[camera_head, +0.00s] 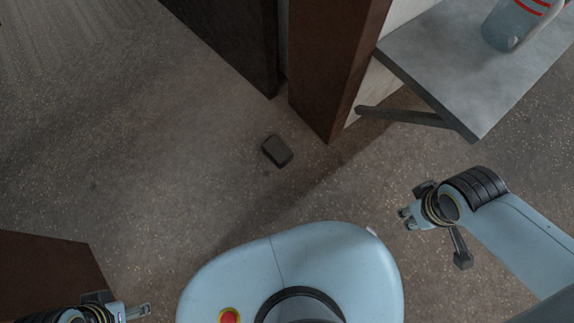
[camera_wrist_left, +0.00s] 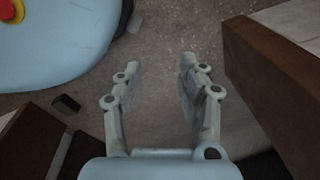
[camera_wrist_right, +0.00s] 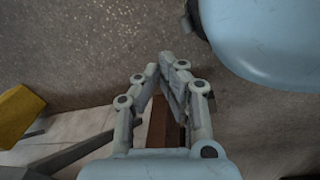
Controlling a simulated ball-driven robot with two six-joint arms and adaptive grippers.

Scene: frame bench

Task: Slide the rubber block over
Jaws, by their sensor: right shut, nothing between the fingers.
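The rubber block (camera_head: 277,151), small and dark grey, lies on the floor near the foot of a brown post. A small dark block (camera_wrist_left: 66,104) at the left of the left wrist view looks like the same one. My right gripper (camera_head: 404,218) is to the right of the block and well apart from it. In the right wrist view its fingertips (camera_wrist_right: 161,66) are together with nothing between them. My left gripper (camera_head: 145,310) shows only partly at the bottom left of the head view, far from the block. In the left wrist view its fingers (camera_wrist_left: 160,66) are apart and empty.
A brown post (camera_head: 338,75) and a dark door-like panel (camera_head: 235,40) stand behind the block. A brown panel (camera_head: 45,275) stands at lower left. The floor left of the block is clear.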

